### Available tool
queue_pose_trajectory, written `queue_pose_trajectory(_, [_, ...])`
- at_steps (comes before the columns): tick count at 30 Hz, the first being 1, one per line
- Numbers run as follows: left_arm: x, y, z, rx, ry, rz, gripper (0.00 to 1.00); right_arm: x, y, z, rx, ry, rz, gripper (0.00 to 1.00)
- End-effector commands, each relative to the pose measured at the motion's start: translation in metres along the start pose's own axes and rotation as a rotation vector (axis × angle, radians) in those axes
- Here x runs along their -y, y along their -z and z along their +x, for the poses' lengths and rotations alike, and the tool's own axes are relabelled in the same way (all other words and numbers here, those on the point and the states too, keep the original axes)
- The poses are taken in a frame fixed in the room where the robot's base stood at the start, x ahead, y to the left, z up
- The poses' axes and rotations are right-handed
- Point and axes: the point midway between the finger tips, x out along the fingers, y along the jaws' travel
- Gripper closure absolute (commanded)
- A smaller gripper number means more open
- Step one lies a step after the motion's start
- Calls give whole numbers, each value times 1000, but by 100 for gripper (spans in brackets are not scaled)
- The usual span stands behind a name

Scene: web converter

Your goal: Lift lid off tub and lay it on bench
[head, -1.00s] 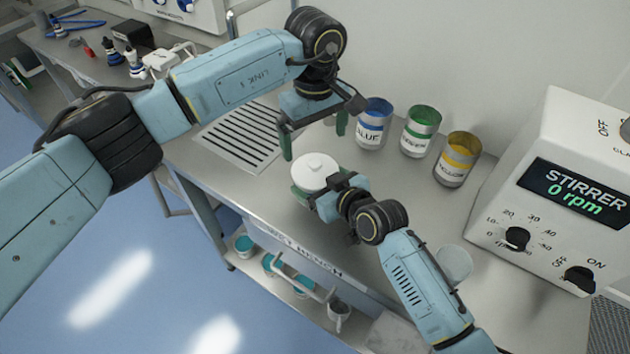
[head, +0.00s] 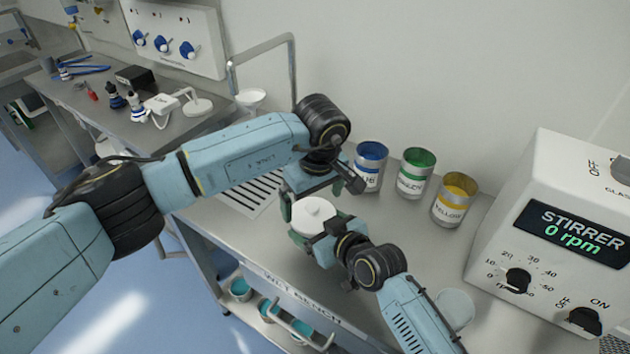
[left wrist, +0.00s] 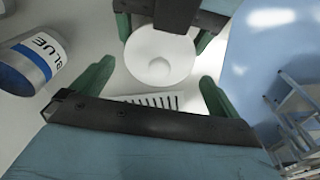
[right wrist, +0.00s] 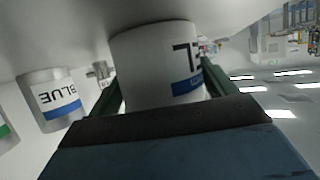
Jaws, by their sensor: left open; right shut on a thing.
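The white tub (right wrist: 155,62) with a blue label stripe stands between the fingers of my right gripper (right wrist: 155,85), which is shut on it. Its round white lid (head: 313,213) with a small central knob is on top; the lid also shows in the left wrist view (left wrist: 160,52). My left gripper (left wrist: 155,80) is open, with its green fingers on either side of the lid's near edge and apart from it. In the head view my left gripper hangs just above and behind the lid. The bench (head: 390,235) is grey.
Blue (head: 369,165), green (head: 414,172) and yellow (head: 455,200) labelled cans stand behind the tub. The stirrer unit (head: 550,240) stands at the right. A clear round dish (head: 455,308) lies near my right arm.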

Motion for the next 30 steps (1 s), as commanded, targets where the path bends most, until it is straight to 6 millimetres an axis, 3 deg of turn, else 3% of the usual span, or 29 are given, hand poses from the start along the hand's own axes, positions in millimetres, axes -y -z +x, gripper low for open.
queue_pose_trajectory(6, [0, 0, 24, 1, 0, -1, 0, 0, 0, 0, 1, 0, 0, 57])
queue_pose_trajectory(17, [0, 0, 28, 0, -2, 0, 0, 0, 0, 0, 0, 0, 0, 57])
queue_pose_trajectory(25, [0, 0, 28, 0, -1, 0, 34, 0, 0, 0, 0, 0, 0, 57])
queue_pose_trajectory(30, [0, 0, 27, 0, -1, 0, 37, 0, 0, 0, 1, 0, 0, 57])
